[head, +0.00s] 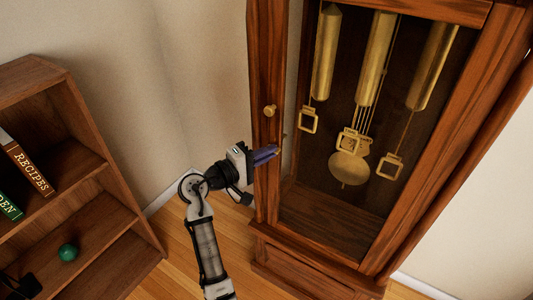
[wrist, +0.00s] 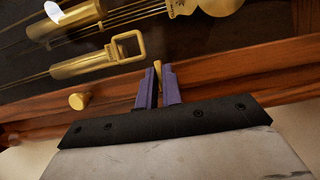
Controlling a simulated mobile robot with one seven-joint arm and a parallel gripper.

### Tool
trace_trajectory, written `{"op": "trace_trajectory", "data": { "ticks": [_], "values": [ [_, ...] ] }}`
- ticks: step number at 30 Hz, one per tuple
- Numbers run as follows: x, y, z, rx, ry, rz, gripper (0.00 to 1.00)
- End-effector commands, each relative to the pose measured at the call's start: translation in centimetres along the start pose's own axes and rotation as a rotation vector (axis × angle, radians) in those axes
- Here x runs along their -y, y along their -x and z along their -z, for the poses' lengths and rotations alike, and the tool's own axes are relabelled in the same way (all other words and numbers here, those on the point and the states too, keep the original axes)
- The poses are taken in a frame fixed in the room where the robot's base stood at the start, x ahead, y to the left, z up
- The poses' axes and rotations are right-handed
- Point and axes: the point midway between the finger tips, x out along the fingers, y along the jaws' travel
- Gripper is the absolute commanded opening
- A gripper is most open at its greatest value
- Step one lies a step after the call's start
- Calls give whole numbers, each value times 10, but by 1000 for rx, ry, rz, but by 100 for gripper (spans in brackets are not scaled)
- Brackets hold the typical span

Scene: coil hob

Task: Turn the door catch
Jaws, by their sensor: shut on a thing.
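The tall wooden clock case (head: 268,60) has a door with a dark wooden frame. The door catch is a small brass piece (wrist: 157,68) on the door frame in the wrist view. My gripper (head: 276,152) is at the left stile of the door, below the round brass knob (head: 270,111). Its two purple fingers (wrist: 158,88) are shut on the brass catch, one on each side, with its tip showing between them. In the head view the fingers mostly hide the catch. The knob also shows to the left of the fingers in the wrist view (wrist: 80,101).
Inside the case hang brass weights (head: 375,60) and a round pendulum bob (head: 349,167). A wooden bookshelf (head: 110,185) with books and a green ball (head: 68,252) stands at the left. Wooden floor (head: 180,250) shows between the shelf and the clock.

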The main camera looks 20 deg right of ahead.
Motion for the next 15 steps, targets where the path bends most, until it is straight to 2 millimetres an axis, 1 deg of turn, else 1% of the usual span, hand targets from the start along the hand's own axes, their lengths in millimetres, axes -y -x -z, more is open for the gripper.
{"op": "trace_trajectory", "data": {
  "ticks": [6, 7, 12, 15],
  "values": [
    [-2, -1, 0, -2, -4, -2, 0],
    [-2, -1, 0, -2, -4, -2, 8],
    [-1, 0, 0, -1, -2, -2, 29],
    [-1, 0, 0, -1, -1, -1, 29]
  ]
}}
